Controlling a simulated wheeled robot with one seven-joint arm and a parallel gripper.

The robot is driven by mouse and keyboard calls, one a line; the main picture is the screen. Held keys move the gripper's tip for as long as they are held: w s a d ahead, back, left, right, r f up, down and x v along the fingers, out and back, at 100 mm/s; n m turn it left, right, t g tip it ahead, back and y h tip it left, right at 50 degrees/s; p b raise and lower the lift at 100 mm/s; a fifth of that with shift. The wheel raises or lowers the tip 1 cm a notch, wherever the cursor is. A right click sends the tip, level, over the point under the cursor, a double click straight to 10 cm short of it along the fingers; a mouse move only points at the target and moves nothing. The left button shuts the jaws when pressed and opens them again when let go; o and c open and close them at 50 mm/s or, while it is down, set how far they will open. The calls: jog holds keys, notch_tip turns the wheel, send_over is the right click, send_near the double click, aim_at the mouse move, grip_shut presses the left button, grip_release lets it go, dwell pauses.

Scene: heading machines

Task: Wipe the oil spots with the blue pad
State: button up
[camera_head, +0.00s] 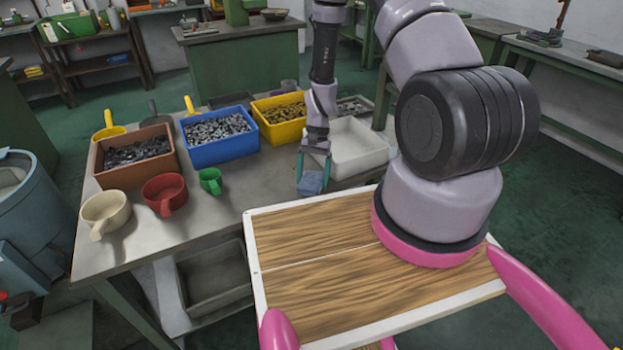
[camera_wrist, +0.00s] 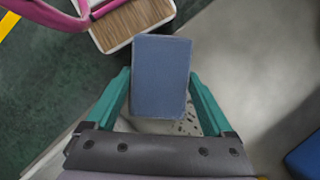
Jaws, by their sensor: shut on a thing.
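My gripper (camera_head: 313,172) is shut on the blue pad (camera_head: 311,184), which hangs from its teal fingers over the near right part of the grey table (camera_head: 225,213). In the wrist view, the blue pad (camera_wrist: 161,75) fills the gap between the fingers of my gripper (camera_wrist: 161,88). A light patch with small dark specks (camera_wrist: 187,123) shows beyond the pad's lower edge; I cannot tell whether these are oil spots. No oil spots are clear in the head view. The pad hides part of the surface under it, and I cannot tell whether it touches the table.
A white bin (camera_head: 357,148) stands just right of my gripper. Blue (camera_head: 221,135), yellow (camera_head: 281,118) and brown (camera_head: 133,156) bins of metal parts stand behind and left. Red (camera_head: 164,193), cream (camera_head: 105,213) and green (camera_head: 210,180) scoops lie along the left. The table's front middle is clear.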

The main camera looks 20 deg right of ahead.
aim_at(312, 178)
jog(key=shift+a+v, duration=0.2)
jog(key=shift+v, duration=0.75)
jog(key=shift+s+r, duration=0.15)
jog(key=shift+r, duration=2.9)
